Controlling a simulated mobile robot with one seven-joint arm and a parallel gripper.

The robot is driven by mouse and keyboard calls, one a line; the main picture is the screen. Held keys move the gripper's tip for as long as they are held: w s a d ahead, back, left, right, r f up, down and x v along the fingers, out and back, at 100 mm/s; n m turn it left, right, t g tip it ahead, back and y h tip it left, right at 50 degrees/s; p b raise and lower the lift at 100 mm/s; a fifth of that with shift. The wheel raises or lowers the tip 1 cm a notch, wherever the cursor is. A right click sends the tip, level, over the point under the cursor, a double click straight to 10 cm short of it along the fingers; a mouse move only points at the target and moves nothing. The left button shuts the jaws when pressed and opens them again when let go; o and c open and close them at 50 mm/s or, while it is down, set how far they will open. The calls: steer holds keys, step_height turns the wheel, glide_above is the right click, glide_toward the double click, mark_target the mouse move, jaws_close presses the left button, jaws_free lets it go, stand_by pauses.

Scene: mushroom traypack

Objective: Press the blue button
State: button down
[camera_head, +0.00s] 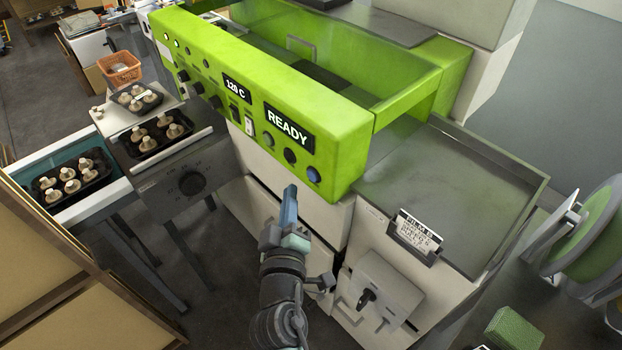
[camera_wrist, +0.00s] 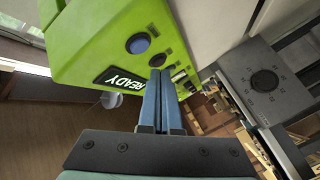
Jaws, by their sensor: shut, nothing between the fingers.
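The blue button (camera_head: 313,174) is a round cap at the right end of the green machine's front panel (camera_head: 340,155), beside a dark button (camera_head: 290,156). In the wrist view the blue button (camera_wrist: 138,43) shows up and left of the fingertips, clear of them. My gripper (camera_head: 291,190) is shut and empty, with its blue fingers together. In the head view its tips are below and left of the blue button. In the wrist view the fingers (camera_wrist: 160,75) overlap the lower edge of the panel. I see no contact with the button.
The panel has READY (camera_head: 288,128) and 120 C displays, knobs and a white switch. Trays of mushrooms (camera_head: 168,131) stand on the left. A steel side table (camera_head: 450,190) with a printed card (camera_head: 415,232) is at right. Open space lies before the panel.

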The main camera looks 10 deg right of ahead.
steer(key=shift+s+a+b, duration=0.65)
steer(key=shift+s+a, duration=0.15)
steer(key=shift+a, duration=0.35)
